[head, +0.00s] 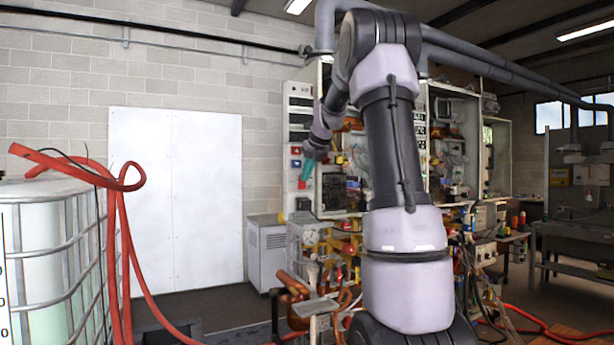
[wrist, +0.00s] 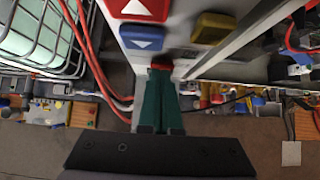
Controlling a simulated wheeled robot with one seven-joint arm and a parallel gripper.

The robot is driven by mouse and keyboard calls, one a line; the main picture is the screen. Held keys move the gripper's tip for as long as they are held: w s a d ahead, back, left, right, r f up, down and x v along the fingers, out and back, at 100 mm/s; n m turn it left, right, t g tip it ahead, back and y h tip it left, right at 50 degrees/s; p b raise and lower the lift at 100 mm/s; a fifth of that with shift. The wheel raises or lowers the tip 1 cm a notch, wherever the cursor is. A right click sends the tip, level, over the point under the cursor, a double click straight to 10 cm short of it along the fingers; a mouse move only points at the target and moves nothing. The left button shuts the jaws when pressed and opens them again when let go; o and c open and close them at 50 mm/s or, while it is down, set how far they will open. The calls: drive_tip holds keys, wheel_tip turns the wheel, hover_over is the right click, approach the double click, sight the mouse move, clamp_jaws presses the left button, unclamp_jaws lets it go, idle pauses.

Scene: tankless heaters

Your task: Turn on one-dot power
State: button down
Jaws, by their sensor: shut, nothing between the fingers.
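A white control panel (head: 299,103) faces me on the front of the heater rig. In the wrist view the panel (wrist: 187,47) carries a red button with a white up arrow (wrist: 138,8), a blue button with a white down arrow (wrist: 142,38) and a yellow button (wrist: 212,28). A small red part (wrist: 161,66) shows at my fingertips, mostly hidden by them. My gripper (wrist: 160,72) has green fingers, shut and empty, close to the panel below the blue button; contact cannot be told. It also shows in the head view (head: 307,168). No one-dot mark is readable.
A caged white tank (head: 55,255) with red hoses (head: 118,230) stands at the left. Pipes and valves crowd the rig's lower front. White double doors (head: 175,195) are behind. A grey workbench (head: 575,240) is at the right.

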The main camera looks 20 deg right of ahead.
drive_tip(key=shift+w+r+g, duration=0.25)
drive_tip(key=shift+w+g, duration=0.1)
drive_tip(key=shift+g, duration=0.15)
drive_tip(key=shift+s, duration=0.1)
drive_tip(key=shift+r, duration=0.1)
drive_tip(key=shift+r, duration=0.7)
drive_tip(key=shift+s+d, duration=0.1)
